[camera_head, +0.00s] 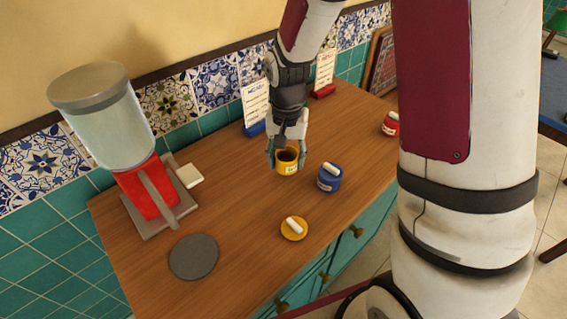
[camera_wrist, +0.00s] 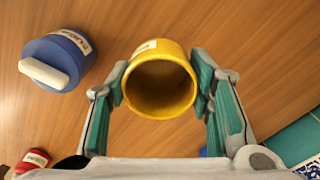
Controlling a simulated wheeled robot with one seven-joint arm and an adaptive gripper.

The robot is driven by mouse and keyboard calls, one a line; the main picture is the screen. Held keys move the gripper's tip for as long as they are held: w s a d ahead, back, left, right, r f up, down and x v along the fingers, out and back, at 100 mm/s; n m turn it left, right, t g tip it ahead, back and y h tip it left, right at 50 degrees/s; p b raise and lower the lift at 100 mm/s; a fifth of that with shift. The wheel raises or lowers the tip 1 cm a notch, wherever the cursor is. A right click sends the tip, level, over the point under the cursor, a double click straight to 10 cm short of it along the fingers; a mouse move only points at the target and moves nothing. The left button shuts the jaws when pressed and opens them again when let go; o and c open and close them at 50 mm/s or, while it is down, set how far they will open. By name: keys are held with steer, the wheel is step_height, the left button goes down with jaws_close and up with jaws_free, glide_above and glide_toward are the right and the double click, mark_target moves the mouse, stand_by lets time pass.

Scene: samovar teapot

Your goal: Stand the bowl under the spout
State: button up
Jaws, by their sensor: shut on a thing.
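A yellow open bowl-like pot (camera_head: 286,168) with a white label is between the fingers of my gripper (camera_head: 287,157). The wrist view shows the fingers (camera_wrist: 160,88) shut on both sides of the yellow pot (camera_wrist: 160,109), its mouth open and its inside looking empty. It looks upright, on or just above the wooden counter; I cannot tell which. The dispenser (camera_head: 104,116), with a clear tank, grey lid and red body, stands at the left on a grey base. A grey bar slants down its front; the spout itself is not clear.
A blue lidded jar (camera_head: 329,179) stands close right of the pot. A yellow lid (camera_head: 293,229) lies nearer the front, and a grey disc (camera_head: 194,256) lies front left. A red jar (camera_head: 390,125) is far right. Sign cards line the wall. The counter (camera_head: 235,195) between pot and dispenser is clear.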

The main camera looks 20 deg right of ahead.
mark_target(284, 164)
steer(key=shift+w+a+f, duration=0.1)
steer(key=shift+w+a, duration=0.05)
steer(key=shift+w, duration=0.6)
steer(key=shift+f, duration=1.75)
steer(key=shift+f, duration=0.1)
steer(key=o, duration=1.3)
